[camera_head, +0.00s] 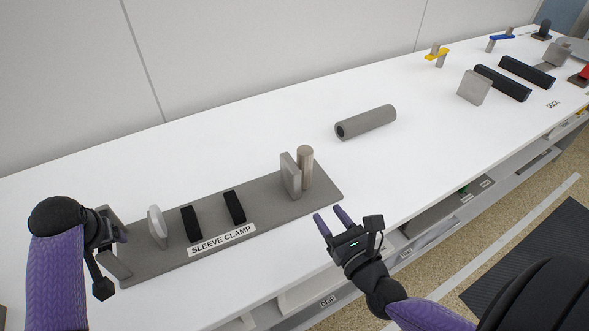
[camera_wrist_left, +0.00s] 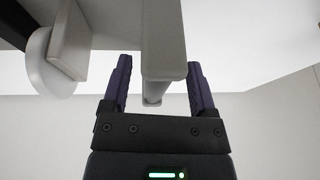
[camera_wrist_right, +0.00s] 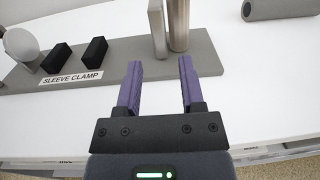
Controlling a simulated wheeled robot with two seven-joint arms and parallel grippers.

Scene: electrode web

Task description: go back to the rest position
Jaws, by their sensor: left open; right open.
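My left gripper (camera_head: 117,232) is at the left end of the grey sleeve clamp base (camera_head: 268,207). In the left wrist view, its open fingers (camera_wrist_left: 158,68) stand on either side of a grey upright piece (camera_wrist_left: 163,40); contact cannot be told. My right gripper (camera_head: 332,219) is open and empty over the table's front edge, in front of the clamp's right end. In the right wrist view, its fingers (camera_wrist_right: 159,68) point at the grey upright plate (camera_wrist_right: 157,30) and the cylindrical post (camera_wrist_right: 179,25), apart from them.
Two black blocks (camera_head: 191,223) and a pale rounded piece (camera_head: 157,228) stand on the clamp base. A grey hollow cylinder (camera_head: 367,121) lies on the white table (camera_head: 235,125). Dark bars (camera_head: 503,83), a grey block (camera_head: 474,88) and a yellow part (camera_head: 437,54) are at the far right.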

